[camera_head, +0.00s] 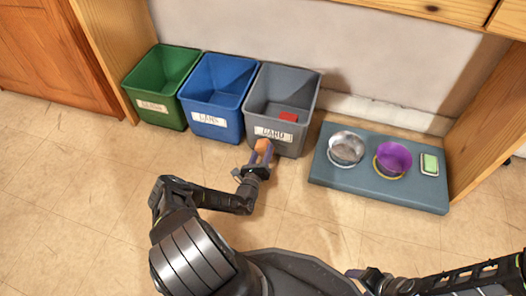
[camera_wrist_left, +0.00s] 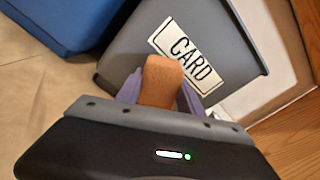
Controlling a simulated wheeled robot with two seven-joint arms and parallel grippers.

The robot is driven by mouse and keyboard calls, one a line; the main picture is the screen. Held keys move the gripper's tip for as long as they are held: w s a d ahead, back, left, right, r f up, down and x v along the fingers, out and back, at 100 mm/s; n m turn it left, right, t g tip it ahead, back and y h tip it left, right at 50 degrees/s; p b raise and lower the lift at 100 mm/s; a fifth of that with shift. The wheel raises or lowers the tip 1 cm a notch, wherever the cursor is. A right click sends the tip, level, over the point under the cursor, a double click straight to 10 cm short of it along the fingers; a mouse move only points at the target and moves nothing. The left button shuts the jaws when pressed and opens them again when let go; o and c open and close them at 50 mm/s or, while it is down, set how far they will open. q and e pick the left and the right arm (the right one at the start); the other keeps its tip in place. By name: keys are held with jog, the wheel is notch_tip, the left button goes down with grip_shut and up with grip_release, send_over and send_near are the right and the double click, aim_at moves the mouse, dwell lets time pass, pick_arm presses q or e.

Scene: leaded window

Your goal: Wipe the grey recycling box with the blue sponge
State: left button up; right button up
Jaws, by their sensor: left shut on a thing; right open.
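The grey recycling box (camera_head: 283,97), labelled CARD, stands at the right end of a row of three; its front also fills much of the left wrist view (camera_wrist_left: 190,25). My left gripper (camera_head: 261,153) is shut on an orange-brown block (camera_head: 263,145), which sticks out between the purple fingers in the left wrist view (camera_wrist_left: 161,80). The block is in front of the box's label; I cannot tell whether it touches. I see no blue sponge; the held block looks orange-brown. My right gripper (camera_head: 372,283) is low at the bottom edge, open, its fingers partly hidden.
A blue box (camera_head: 216,90) and a green box (camera_head: 159,87) stand left of the grey one. A red thing (camera_head: 288,117) lies inside the grey box. On a blue-grey mat (camera_head: 382,187) at right are a metal bowl (camera_head: 346,148), purple bowl (camera_head: 393,158) and green-topped item (camera_head: 430,164). The front floor is clear.

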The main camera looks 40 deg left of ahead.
aim_at(277, 142)
pick_arm(q)
jog(key=shift+b+x, duration=0.45)
jog(key=shift+x, duration=0.4)
jog(key=shift+w+d, duration=0.2)
jog(key=shift+d, duration=0.45)
jog(key=shift+w+d, duration=0.25)
jog(key=shift+d, duration=0.45)
jog(key=shift+w+d, duration=0.2)
jog(key=shift+d, duration=0.45)
jog(key=shift+w, duration=0.15)
jog(key=shift+a, duration=0.1)
jog(key=shift+s+a, duration=0.25)
jog(key=shift+a, duration=0.45)
jog(key=shift+s+a, duration=0.3)
jog(key=shift+a, duration=0.4)
jog(key=shift+s+a, duration=0.25)
jog(key=shift+a, duration=0.5)
